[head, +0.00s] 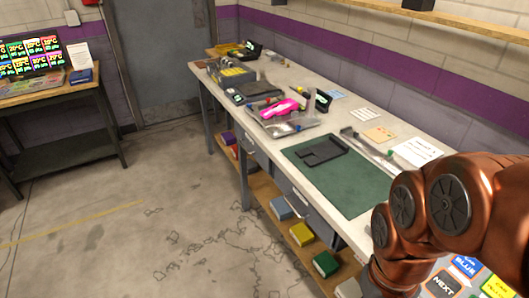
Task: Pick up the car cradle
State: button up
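A flat black piece with raised parts, which looks like the car cradle (322,150), lies on the green mat (345,193) on the long workbench. Nothing is touching it from above. A bright pink car body (279,110) rests at a grey metal tray (300,127) farther back on the bench. My copper-coloured arm fills the lower right and covers the near end of the bench. My gripper is not in this view.
The workbench (343,111) runs along the purple-striped wall, with tools and boxes at its far end. Papers (416,151) and a thin metal rail lie behind the mat. A lower shelf holds several coloured boxes. A desk with a screen (32,55) stands left. The floor between is clear.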

aim_at(323, 151)
jog(key=u, duration=0.3)
jog(key=i, duration=1)
